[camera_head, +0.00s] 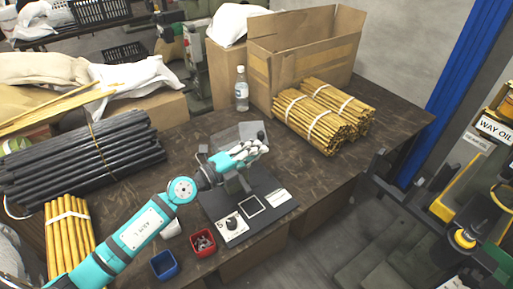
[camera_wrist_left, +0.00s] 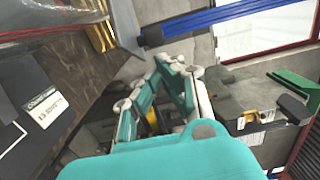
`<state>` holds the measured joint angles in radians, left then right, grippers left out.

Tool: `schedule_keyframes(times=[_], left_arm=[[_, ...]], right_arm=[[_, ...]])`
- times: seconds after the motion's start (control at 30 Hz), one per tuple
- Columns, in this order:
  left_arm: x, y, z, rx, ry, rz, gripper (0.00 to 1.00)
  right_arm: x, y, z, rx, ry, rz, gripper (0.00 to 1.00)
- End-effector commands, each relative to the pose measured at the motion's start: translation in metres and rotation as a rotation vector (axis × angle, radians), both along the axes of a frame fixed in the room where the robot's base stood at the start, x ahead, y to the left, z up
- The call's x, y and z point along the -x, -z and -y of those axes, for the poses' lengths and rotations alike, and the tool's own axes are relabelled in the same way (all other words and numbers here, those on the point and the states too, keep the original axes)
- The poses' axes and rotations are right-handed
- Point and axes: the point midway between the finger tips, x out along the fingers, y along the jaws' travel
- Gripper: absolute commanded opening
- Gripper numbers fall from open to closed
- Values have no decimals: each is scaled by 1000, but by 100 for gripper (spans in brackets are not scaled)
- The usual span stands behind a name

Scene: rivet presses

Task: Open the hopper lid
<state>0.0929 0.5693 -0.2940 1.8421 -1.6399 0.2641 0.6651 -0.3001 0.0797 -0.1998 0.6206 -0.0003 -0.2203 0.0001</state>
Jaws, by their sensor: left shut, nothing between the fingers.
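The rivet press (camera_head: 245,206) stands on the dark table, with a black base, a dial and a white square outline. Behind its head is a grey, partly see-through panel (camera_head: 226,136), which looks like the hopper lid; a dark knob (camera_head: 261,135) is at its right. My left gripper (camera_head: 262,150) is shut and empty, just in front of the panel, over the press. It hides part of the press head and hopper, so I cannot tell whether it touches the lid.
A red bin (camera_head: 203,242) and a blue bin (camera_head: 165,265) sit left of the press. A water bottle (camera_head: 241,90), an open cardboard box (camera_head: 303,52) and bundled yellow rods (camera_head: 312,122) stand behind. Black rods (camera_head: 80,155) lie left. The table right of the press is clear.

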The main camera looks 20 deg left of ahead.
Motion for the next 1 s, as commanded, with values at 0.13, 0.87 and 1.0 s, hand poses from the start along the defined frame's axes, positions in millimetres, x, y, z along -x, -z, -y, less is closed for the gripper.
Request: schedule_keyframes(times=[0.13, 0.87, 1.0], left_arm=[[-9, 0, -2, 1, 0, 1, 0], [-18, -11, 6, 11, -81, 0, 0], [-25, -12, 14, 12, -161, -1, 0]], right_arm=[[0, 4, 0, 0, 0, 0, 40], [0, -41, 0, 0, 0, 0, 40], [0, -72, 0, -1, 0, 0, 40]])
